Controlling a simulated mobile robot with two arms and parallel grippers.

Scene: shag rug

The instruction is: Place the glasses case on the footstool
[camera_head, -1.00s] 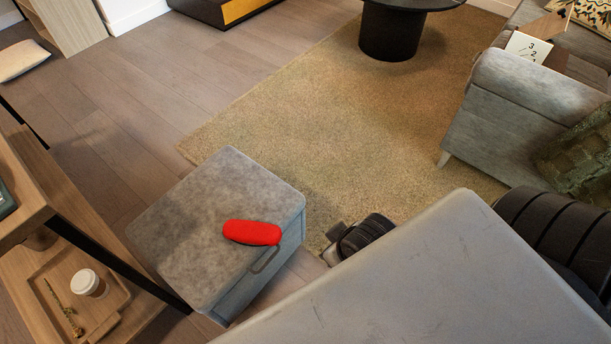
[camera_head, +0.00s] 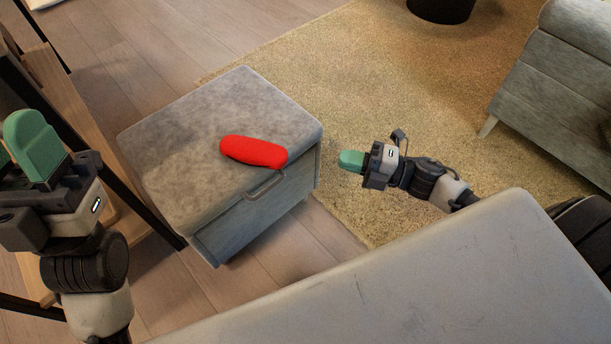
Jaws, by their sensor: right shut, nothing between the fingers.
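The red glasses case (camera_head: 254,152) lies on top of the grey footstool (camera_head: 190,140), near its front right edge above the handle. My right gripper (camera_head: 350,160) is to the right of the footstool, over the rug, apart from the case. It is shut and empty. My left gripper (camera_head: 22,150) is at the left edge, in front of the wooden shelf and away from the case. One green finger pad shows fully and another is cut off by the frame edge.
A wooden shelf unit with dark posts (camera_head: 75,130) stands left of the footstool. A grey sofa (camera_head: 560,90) is at the upper right. The shag rug (camera_head: 390,90) is clear between them. A dark round table base (camera_head: 440,8) shows at the top.

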